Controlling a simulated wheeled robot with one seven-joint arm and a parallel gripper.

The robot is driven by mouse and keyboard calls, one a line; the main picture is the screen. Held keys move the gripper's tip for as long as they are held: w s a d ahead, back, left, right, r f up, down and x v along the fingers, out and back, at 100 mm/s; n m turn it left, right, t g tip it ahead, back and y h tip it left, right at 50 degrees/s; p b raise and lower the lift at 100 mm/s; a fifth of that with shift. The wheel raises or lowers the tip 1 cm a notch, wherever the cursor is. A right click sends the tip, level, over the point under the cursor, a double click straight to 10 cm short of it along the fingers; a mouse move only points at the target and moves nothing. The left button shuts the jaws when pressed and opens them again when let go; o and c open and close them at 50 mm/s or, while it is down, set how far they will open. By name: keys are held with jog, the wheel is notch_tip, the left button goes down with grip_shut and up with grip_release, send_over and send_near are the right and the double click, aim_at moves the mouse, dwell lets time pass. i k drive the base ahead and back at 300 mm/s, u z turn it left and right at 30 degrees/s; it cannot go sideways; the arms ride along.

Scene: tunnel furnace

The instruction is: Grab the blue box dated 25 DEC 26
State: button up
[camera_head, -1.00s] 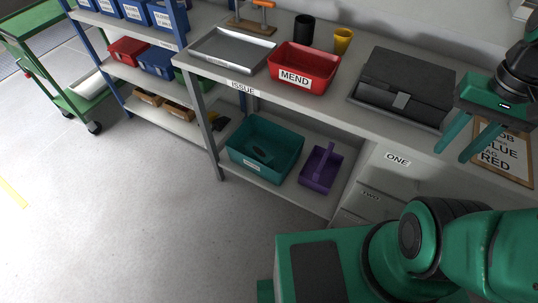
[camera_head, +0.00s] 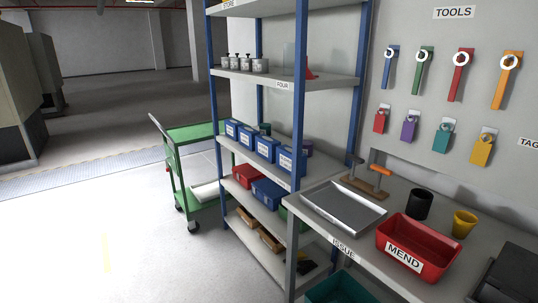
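Several blue boxes with white labels stand in a row on a shelf of the blue-posted rack. From far to near they include a first box (camera_head: 232,129), a second (camera_head: 247,137), a third (camera_head: 265,147) and a nearest one (camera_head: 287,161). The writing on their labels is too small to read, so I cannot tell which one bears 25 DEC 26. More blue shows behind the row, partly hidden. A larger blue bin (camera_head: 268,193) sits one shelf lower beside a red bin (camera_head: 246,175). My gripper is not in view.
The bench (camera_head: 321,226) at the right holds a metal tray (camera_head: 343,207), the red MEND bin (camera_head: 416,248) and two cups. A green trolley (camera_head: 190,134) stands left of the rack (camera_head: 296,130). The floor (camera_head: 120,240) at the left is open. Tools hang on the wall.

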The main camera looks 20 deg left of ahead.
aim_at(231, 126)
jog(key=z, duration=2.15)
jog(key=k, duration=1.8)
jog(key=u, duration=2.55)
jog(key=i, duration=0.5)
jog(key=u, duration=0.15)
